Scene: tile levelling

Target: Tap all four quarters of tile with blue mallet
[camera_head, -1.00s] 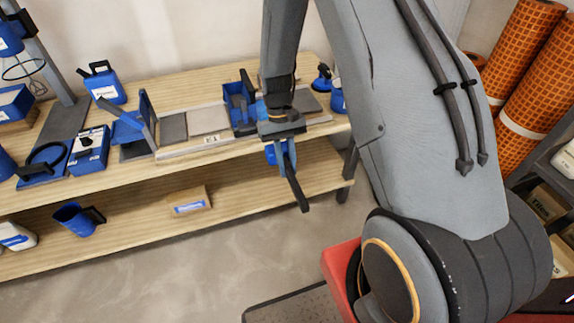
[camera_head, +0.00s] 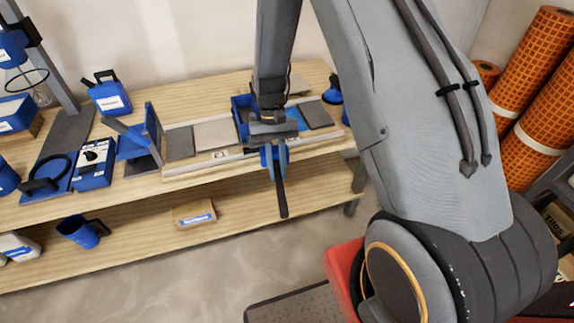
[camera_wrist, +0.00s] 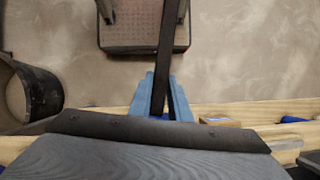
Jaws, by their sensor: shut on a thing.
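My gripper (camera_head: 274,165), with blue fingers, is in front of the bench's front edge. It is shut on the dark handle of the mallet (camera_head: 281,198), which slants downward below the fingers. In the wrist view the dark handle (camera_wrist: 166,40) runs up between the pale blue fingers (camera_wrist: 165,100). I cannot make out the mallet's head. On the bench a light tile (camera_head: 215,134) lies between a dark grey tile (camera_head: 179,143) and a blue holder (camera_head: 241,112). Another dark tile (camera_head: 316,114) lies to the right. My arm hides part of the row.
A blue angled stand (camera_head: 139,140), a blue box (camera_head: 93,165) and a blue jug (camera_head: 108,95) stand on the bench (camera_head: 190,91) to the left. The lower shelf holds a carton (camera_head: 193,213) and a blue pitcher (camera_head: 80,231). Orange rolls (camera_head: 534,75) stand at the right.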

